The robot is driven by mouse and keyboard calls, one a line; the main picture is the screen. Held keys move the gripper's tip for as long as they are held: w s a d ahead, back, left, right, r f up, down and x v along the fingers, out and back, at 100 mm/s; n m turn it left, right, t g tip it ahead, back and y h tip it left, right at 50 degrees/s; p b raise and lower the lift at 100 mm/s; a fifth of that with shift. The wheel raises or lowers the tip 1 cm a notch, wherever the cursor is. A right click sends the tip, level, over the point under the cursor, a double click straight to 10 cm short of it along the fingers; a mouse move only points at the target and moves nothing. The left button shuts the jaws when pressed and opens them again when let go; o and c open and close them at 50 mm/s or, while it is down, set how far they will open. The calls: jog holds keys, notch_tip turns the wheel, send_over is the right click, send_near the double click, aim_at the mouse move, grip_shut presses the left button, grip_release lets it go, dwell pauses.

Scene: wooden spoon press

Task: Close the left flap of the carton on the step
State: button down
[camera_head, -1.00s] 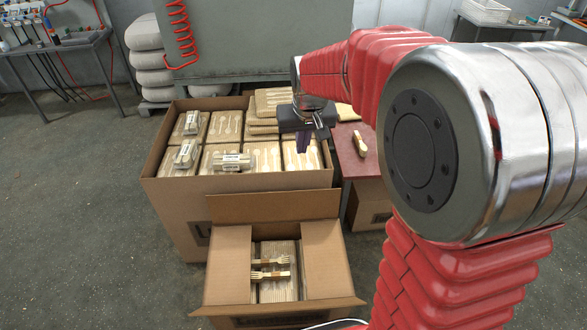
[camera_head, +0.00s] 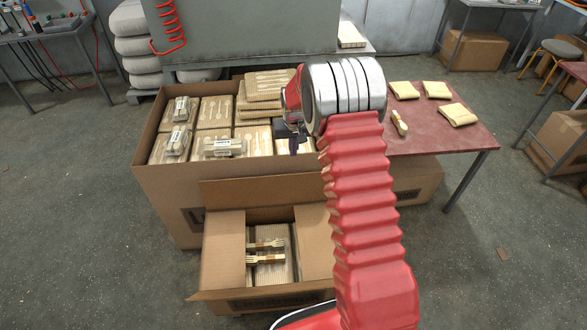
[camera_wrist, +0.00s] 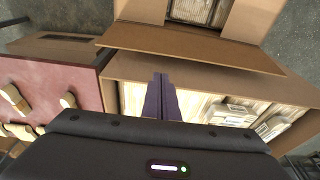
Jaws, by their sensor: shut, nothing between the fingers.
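The smaller carton (camera_head: 268,303) stands in front of a big carton. Its left flap (camera_head: 224,250) and right flap (camera_head: 313,242) slope along the sides of the opening, leaving the middle uncovered. Its back flap (camera_head: 262,188) stands up against the big carton, and its front flap (camera_head: 262,290) leans outward. Bundled wooden forks (camera_head: 266,251) lie inside on ribbed stacks. The back flap also shows in the wrist view (camera_wrist: 190,46). My gripper (camera_head: 297,146) is shut and empty above the big carton; its dark fingers show in the wrist view (camera_wrist: 162,98). I cannot make out a step.
The big open carton (camera_head: 165,195) holds several packed cutlery stacks and stands behind the smaller one. A red table (camera_head: 440,135) with wooden packs is at the right. A grey machine (camera_head: 240,35) stands behind. The floor at the left is clear.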

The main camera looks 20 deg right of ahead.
jog(key=x, duration=0.3)
jog(key=shift+w+d+f, duration=0.1)
jog(key=shift+d+f, duration=0.05)
jog(key=shift+d, duration=0.05)
jog(key=shift+f, duration=0.1)
jog(key=shift+x, duration=4.9)
jog(key=shift+s, duration=0.25)
